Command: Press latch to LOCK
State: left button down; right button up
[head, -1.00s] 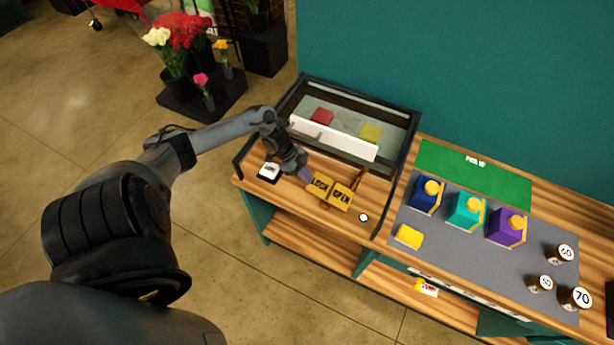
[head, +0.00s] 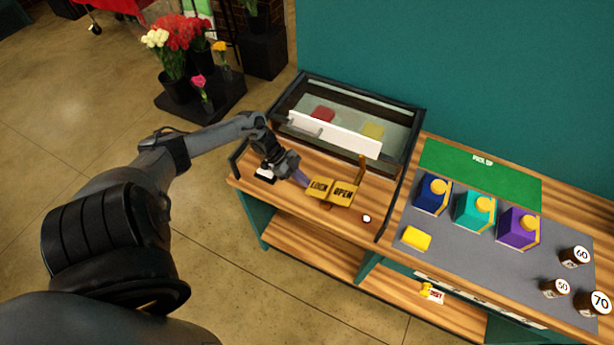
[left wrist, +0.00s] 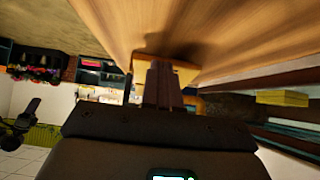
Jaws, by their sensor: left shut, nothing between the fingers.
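The yellow latch plate marked LOCK (head: 319,188) and OPEN (head: 343,194) lies on the wooden counter in front of the glass case. A yellow-brown lever (head: 361,169) stands up at the OPEN side. My left gripper (head: 304,181) is shut and empty, with its tips at the LOCK end of the plate; I cannot tell if they touch it. In the left wrist view the shut fingers (left wrist: 164,84) point at the yellow plate (left wrist: 186,70) and hide part of it. My right gripper is not in view.
The glass case (head: 333,134) behind the latch holds a red and a yellow block. A small white light (head: 366,218) sits on the counter to the right. A grey mat (head: 440,264) further right carries three coloured boxes, a yellow block and brown numbered jars.

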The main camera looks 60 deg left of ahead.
pick_arm(q)
jog(key=shift+f, duration=0.25)
jog(key=shift+a, duration=0.1)
dwell(0.4)
